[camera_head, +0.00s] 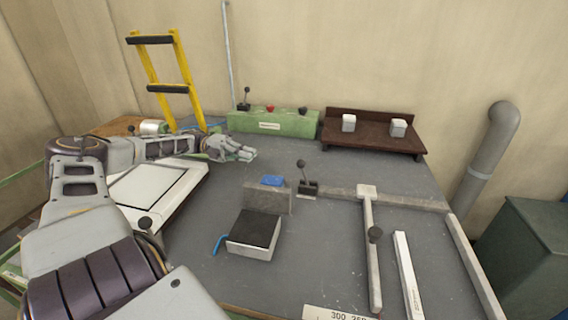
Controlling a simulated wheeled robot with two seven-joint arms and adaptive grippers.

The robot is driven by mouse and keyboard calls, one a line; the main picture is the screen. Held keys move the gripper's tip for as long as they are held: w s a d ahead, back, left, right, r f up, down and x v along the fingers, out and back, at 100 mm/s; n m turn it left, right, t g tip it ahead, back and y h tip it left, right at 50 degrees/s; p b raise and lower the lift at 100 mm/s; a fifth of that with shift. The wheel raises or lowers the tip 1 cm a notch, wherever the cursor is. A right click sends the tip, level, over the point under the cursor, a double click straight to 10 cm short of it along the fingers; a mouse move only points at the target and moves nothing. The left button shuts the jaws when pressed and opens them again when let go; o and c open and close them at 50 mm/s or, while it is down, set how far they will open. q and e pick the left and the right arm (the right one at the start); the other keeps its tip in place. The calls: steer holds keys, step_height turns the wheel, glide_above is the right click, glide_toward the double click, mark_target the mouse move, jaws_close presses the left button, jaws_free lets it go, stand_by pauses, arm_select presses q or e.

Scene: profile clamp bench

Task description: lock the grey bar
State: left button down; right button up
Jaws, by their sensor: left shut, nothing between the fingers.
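A pale grey bar (407,276) lies loose on the dark bench top at the right. I cannot tell for sure which one is the task's grey bar. A small lever (301,167) with a dark ball knob stands upright on a dark base, beside a grey clamp block (267,199) with a blue piece on top. My left gripper (250,154) is shut and empty, at the back left, in front of the green box, apart from the bars and lever. My right gripper is out of view.
A green box (273,122) with a lever and knobs stands at the back. A brown shelf (372,138) holds two pale blocks. A black-topped block (254,233) with a blue handle sits mid-bench. A white framed panel (153,190) is at left. A grey rail (474,264) bounds the right.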

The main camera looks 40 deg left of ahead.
arm_select(q)
steer(key=shift+d, duration=0.1)
glide_toward(298, 165)
steer(key=shift+b+x, duration=0.6)
steer(key=shift+x, duration=0.15)
steer(key=shift+b+x, duration=0.5)
steer(key=shift+x, duration=1.1)
steer(key=shift+w+d, duration=0.2)
steer(key=shift+d, duration=0.5)
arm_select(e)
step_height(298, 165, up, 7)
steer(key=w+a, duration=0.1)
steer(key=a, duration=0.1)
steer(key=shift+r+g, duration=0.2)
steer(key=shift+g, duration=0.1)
arm_select(q)
steer(key=shift+r, duration=0.1)
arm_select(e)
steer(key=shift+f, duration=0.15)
